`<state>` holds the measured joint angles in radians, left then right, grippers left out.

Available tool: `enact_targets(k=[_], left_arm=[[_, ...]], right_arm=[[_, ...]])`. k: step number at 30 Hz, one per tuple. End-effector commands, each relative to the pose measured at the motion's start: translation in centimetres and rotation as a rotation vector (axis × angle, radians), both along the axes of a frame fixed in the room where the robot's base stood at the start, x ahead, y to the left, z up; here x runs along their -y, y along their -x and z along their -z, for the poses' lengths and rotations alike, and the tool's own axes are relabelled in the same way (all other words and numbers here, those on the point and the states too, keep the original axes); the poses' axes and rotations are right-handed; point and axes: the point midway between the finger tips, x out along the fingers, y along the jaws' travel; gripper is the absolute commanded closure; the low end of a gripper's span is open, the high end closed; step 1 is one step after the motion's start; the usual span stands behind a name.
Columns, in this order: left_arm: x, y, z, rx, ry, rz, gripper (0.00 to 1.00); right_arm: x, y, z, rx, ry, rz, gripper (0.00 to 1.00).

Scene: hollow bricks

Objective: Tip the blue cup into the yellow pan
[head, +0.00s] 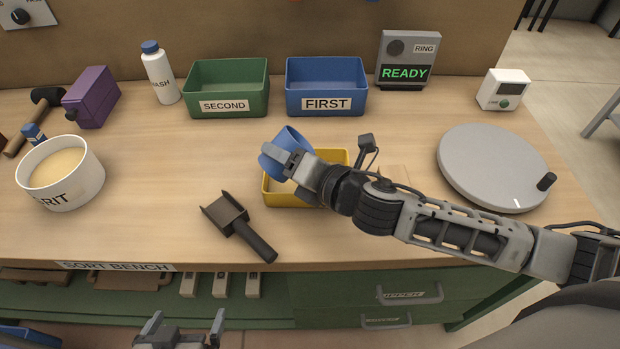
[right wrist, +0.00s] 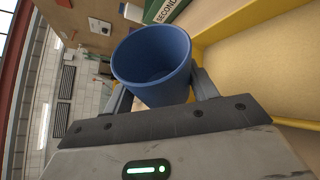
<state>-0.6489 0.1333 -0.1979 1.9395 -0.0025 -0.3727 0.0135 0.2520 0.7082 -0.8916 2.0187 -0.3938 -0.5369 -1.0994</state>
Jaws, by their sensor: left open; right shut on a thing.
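The blue cup (head: 285,139) is tilted, above the back left part of the yellow pan (head: 275,198). My right gripper (head: 287,163) is shut on the cup and partly covers it in the head view. In the right wrist view the cup (right wrist: 165,90) sits between the fingers (right wrist: 162,92), its mouth toward the camera; I see nothing inside. The yellow pan (right wrist: 262,65) is beside it there, and the part of its floor in view looks bare. My arm hides part of the pan in the head view. My left gripper (head: 187,325) is open and empty, in front of the bench's front edge.
A brown scoop (head: 240,227) lies left of the pan. Green (head: 228,88) and blue (head: 327,87) bins stand behind. A grey turntable (head: 492,165) is at right, a white tub (head: 62,177) at left. The bench is clear between tub and scoop.

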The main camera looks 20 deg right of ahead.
Motion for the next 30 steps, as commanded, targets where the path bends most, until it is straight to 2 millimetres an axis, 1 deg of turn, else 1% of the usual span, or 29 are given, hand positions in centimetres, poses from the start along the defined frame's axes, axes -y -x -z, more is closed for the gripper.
enact_targets(k=[1, 3, 6, 9, 17, 24, 27, 30], left_arm=[[0.0, 0.0, 0.0, 0.000, 0.000, 0.000, 0.00], [0.0, 0.0, 0.0, 0.001, 0.000, 0.000, 0.00], [0.0, 0.0, 0.0, 0.001, 0.000, 0.000, 0.00], [0.0, 0.0, 0.0, 0.001, 0.000, 0.000, 0.00], [0.0, 0.0, 0.0, 0.001, 0.000, 0.000, 0.00], [0.0, 0.0, 0.0, 0.000, 0.000, 0.000, 0.00], [0.0, 0.0, 0.0, 0.000, 0.000, 0.000, 0.00], [0.0, 0.0, 0.0, 0.000, 0.000, 0.000, 0.00]], right_arm=[[0.1, -0.1, -0.4, 0.022, 0.076, -0.002, 0.70], [0.2, -0.2, -0.4, 0.045, 0.197, -0.003, 0.70], [0.3, -0.1, -0.3, 0.067, 0.332, -0.001, 0.70], [0.4, -0.1, -0.2, 0.074, 0.385, -0.001, 0.70], [0.4, -0.1, -0.2, 0.077, 0.404, 0.000, 0.70], [1.4, -0.3, 0.5, 0.142, 0.759, 0.000, 0.70], [1.7, -0.3, 0.6, 0.153, 0.824, -0.001, 0.70], [1.7, -0.3, 0.6, 0.153, 0.829, -0.002, 0.70]])
